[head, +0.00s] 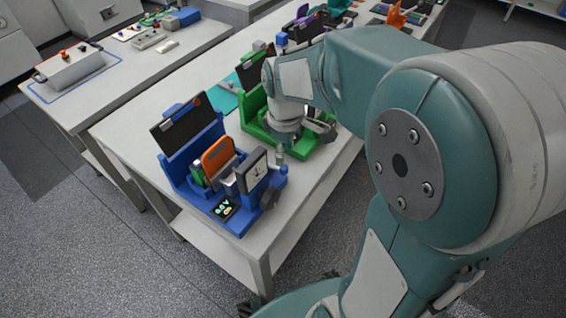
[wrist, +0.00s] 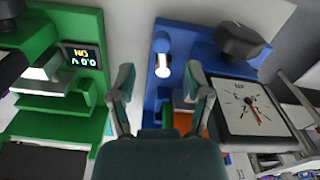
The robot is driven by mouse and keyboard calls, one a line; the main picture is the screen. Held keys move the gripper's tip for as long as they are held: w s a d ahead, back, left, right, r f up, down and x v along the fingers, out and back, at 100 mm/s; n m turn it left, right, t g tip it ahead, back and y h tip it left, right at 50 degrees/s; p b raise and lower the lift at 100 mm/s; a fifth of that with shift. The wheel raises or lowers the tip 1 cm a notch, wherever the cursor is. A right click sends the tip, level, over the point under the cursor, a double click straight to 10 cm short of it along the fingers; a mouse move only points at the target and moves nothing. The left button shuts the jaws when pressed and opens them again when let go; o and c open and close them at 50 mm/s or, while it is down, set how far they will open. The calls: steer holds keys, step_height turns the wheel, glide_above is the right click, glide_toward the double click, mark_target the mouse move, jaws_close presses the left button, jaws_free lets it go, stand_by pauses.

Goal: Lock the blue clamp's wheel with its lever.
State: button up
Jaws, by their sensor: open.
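The blue clamp (head: 240,224) stands near the front corner of the table, with an orange block (head: 217,157) in it and a dial gauge (head: 257,170) on its right side. In the wrist view, the clamp's dark wheel (wrist: 240,40) is at the upper right, above the gauge (wrist: 247,110). What looks like the lever, a blue post with a pale rod (wrist: 163,68), shows between my fingertips in the picture. My gripper (wrist: 159,72) is open and empty. In the head view it is partly hidden beside the green clamp, and I cannot tell its distance from the lever.
A green clamp (wrist: 50,130) with a lit display stands close to my gripper, behind the blue one. More coloured clamps (head: 320,22) stand farther along the table. A second table (head: 90,103) at left holds a grey box (head: 75,70). Floor is clear in front.

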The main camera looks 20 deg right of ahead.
mark_target(284, 167)
step_height(284, 167, down, 4)
steer(key=shift+a+f, duration=0.1)
steer(key=shift+f, duration=0.1)
steer(key=shift+a+f, duration=0.2)
steer(key=shift+f, duration=0.3)
steer(key=shift+d, duration=0.1)
